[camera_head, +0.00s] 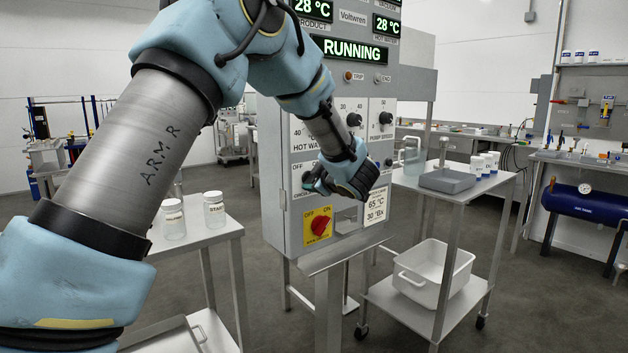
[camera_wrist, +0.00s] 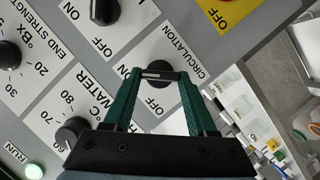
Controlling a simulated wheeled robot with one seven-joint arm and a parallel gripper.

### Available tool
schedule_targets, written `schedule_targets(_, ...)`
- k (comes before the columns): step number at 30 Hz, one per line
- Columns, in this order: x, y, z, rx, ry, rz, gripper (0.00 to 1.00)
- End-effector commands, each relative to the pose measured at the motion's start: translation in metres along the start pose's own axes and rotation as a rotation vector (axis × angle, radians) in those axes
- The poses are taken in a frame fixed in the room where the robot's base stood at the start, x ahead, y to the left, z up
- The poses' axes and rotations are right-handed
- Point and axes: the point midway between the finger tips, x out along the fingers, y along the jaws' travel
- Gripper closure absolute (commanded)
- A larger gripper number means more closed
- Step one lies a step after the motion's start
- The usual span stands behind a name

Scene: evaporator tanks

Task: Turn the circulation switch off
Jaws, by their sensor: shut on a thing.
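The circulation switch (camera_wrist: 158,74) is a black round knob with a pale bar across it, on a white plate (camera_wrist: 193,62) lettered CIRCULATION. OFF is printed below it in the wrist view; a partly covered ON shows by the left finger. My gripper (camera_wrist: 157,76) has its green fingers closed on the knob's two sides. I cannot tell which mark the knob points to. In the head view my gripper (camera_head: 316,182) is against the lower left of the grey control panel (camera_head: 277,160), and my wrist hides the switch.
A yellow plate with a red rotary switch (camera_head: 320,225) is just below my gripper. Other black knobs (camera_wrist: 104,11) sit close by on the panel. The display (camera_head: 349,50) reads RUNNING.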

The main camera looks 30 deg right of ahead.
Motion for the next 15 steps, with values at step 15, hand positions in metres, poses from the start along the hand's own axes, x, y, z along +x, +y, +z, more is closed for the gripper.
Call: schedule_targets(15, 0.0021, -0.0089, 0.0068, -0.187, 0.0, 0.08, 0.98)
